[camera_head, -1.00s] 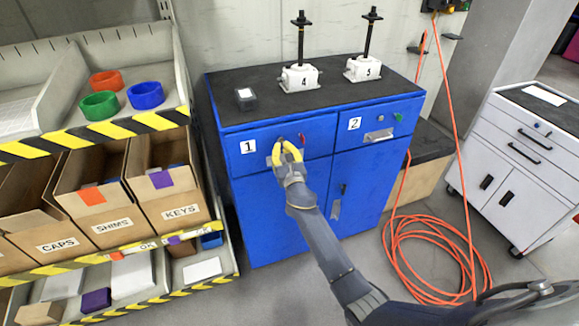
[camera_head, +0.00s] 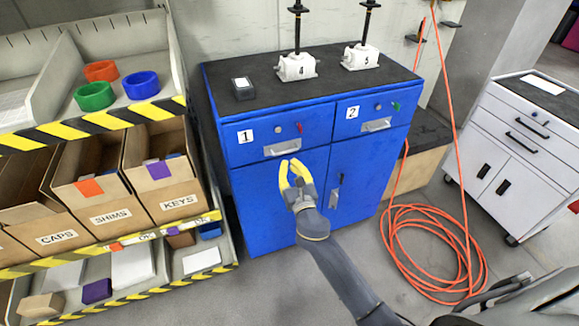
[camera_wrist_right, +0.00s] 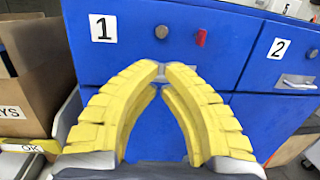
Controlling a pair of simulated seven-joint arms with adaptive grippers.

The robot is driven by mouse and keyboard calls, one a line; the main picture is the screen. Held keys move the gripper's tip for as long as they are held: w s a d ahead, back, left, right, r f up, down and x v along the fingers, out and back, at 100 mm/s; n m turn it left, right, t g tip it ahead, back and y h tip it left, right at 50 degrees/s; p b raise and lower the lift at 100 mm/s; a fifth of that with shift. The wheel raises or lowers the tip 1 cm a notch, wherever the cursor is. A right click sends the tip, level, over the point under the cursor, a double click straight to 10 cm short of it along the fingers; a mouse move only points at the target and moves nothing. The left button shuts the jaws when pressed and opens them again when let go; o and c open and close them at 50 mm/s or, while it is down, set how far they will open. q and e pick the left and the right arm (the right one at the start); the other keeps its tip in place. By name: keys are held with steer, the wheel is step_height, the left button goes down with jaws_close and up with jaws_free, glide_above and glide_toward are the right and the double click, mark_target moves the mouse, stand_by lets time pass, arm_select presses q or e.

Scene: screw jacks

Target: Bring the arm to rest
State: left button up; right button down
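My right gripper (camera_head: 292,163) has yellow fingers and hangs in front of the blue cabinet (camera_head: 250,205), just below drawer 1's front (camera_head: 258,140). Its fingertips are a little apart, with nothing seen between them. In the right wrist view the fingers (camera_wrist_right: 163,68) curve towards each other with a narrow gap, and drawer 1's handle shows behind the tips. My right arm comes in from the lower right. My left gripper is not in view.
Drawer 1 has a handle (camera_head: 282,148) and a red tab (camera_head: 299,127); drawer 2 (camera_head: 345,125) has a green one. Both drawers look closed. Screw jacks 4 (camera_head: 297,67) and 5 (camera_head: 360,57) stand on top. Shelves with boxes (camera_head: 95,215) are left, an orange hose (camera_head: 430,250) right.

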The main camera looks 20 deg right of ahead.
stand_by(0.5)
step_height(320, 180, down, 18)
steer(key=m+g, duration=0.4)
steer(key=m, duration=0.9)
steer(key=s+d+f+m+g, duration=0.1)
steer(key=s+f+m+g, duration=0.2)
steer(key=s+f+m, duration=0.55)
steer(key=s+d+f+m+g, duration=0.15)
steer(key=s+f, duration=0.35)
steer(key=f, duration=0.9)
steer(key=s+d+f+m+g, duration=0.1)
steer(key=s+f+m+g, duration=0.2)
steer(key=s+f, duration=0.65)
steer(key=s+d+f+m+g, duration=0.15)
steer(key=s+f+m, duration=0.25)
steer(key=s+f, duration=0.55)
steer(key=s+f+m+g, duration=0.1)
steer(key=s+g, duration=0.1)
steer(key=s, duration=1.2)
steer(key=s+d+f+m+g, duration=0.1)
steer(key=s+f+g, duration=0.1)
steer(key=s, duration=1.2)
steer(key=shift+d+f+g, duration=0.15)
steer(key=shift+f+g, duration=0.15)
steer(key=shift+g, duration=0.2)
